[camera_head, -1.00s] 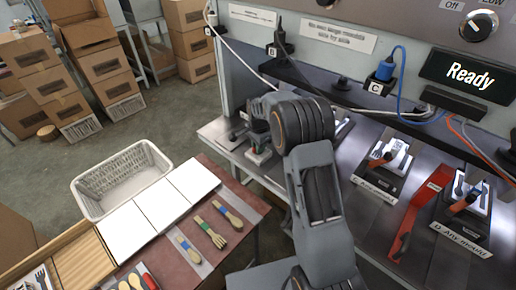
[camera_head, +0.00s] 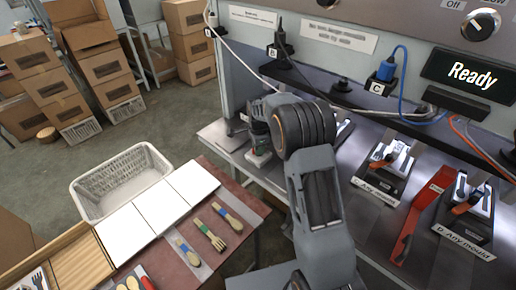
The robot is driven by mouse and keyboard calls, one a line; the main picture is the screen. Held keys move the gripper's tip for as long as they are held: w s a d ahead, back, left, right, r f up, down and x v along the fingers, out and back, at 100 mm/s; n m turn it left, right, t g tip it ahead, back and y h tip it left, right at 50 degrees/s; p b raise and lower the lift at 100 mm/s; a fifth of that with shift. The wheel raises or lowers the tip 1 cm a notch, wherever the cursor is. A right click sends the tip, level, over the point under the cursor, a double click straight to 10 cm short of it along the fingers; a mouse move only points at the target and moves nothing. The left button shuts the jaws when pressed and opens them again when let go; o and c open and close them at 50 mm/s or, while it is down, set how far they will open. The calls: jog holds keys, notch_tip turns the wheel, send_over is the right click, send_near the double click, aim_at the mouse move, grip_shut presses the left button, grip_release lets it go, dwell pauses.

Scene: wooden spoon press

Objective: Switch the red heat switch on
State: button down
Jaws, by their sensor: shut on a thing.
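My arm reaches up over the press bench and bends down at its far left end. My gripper (camera_head: 259,148) is small and partly hidden there behind my wrist. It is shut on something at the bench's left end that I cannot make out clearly. A small red spot (camera_head: 262,153) shows right by the fingertips; I cannot tell whether it is the heat switch. The display (camera_head: 469,79) reads "Ready".
Plugs and cables hang at sockets B (camera_head: 280,45) and C (camera_head: 384,72). Two moulds (camera_head: 388,168) (camera_head: 467,212) and a red bar (camera_head: 420,215) lie on the bench at right. A white basket (camera_head: 120,182) and a table with utensils (camera_head: 212,232) stand at left.

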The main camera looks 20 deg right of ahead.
jog(key=c, duration=1.1)
grip_release()
jog(key=shift+o, duration=0.2)
jog(key=shift+r, duration=0.1)
notch_tip(320, 180, up, 14)
jog(key=shift+f+b, duration=0.2)
jog(key=shift+b, duration=0.2)
